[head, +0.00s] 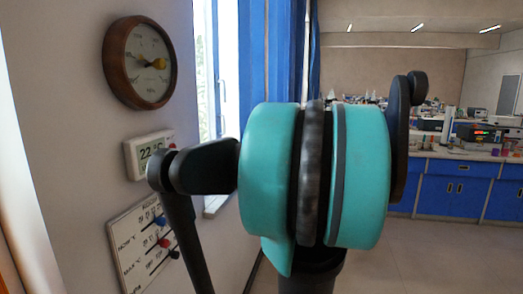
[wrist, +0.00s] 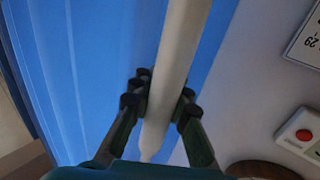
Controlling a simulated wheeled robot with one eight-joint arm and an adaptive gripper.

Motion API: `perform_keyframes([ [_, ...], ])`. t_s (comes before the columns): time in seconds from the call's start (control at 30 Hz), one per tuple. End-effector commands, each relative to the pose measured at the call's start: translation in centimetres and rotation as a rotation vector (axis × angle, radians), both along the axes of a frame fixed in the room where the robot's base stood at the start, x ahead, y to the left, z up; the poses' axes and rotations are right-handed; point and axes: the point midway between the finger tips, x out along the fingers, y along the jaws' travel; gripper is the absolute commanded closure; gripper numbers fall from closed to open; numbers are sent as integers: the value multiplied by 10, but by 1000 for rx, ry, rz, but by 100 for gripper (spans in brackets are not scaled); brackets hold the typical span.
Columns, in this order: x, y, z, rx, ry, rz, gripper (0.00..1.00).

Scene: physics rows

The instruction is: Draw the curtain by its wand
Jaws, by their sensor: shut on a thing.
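The blue curtain (head: 265,50) hangs at the window in the head view, partly covered by my arm. In the wrist view the curtain (wrist: 90,60) fills the left and middle in long folds. The pale wand (wrist: 180,45) runs down the wrist view in front of the curtain, slightly slanted. My gripper (wrist: 162,97) is shut on the wand, with one dark finger on each side of it.
The wall at left carries a round wooden dial (head: 140,62), a small digital display (head: 150,152) and a slider board (head: 146,243). Blue lab cabinets (head: 455,185) with cluttered tops stand at the back right. Floor (head: 430,250) at right is clear.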

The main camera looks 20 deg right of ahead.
Motion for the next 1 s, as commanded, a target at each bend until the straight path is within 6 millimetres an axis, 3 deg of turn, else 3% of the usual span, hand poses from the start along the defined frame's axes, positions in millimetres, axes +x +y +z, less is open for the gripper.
perform_keyframes([
  [0.3,-25,17,0,0,0,-1,100],
  [0.77,-30,21,-1,0,0,3,100],
  [0.8,-30,21,-1,0,0,4,82],
  [0.93,-29,20,-1,0,0,3,66],
  [1.0,-29,20,-1,0,0,2,64],
])
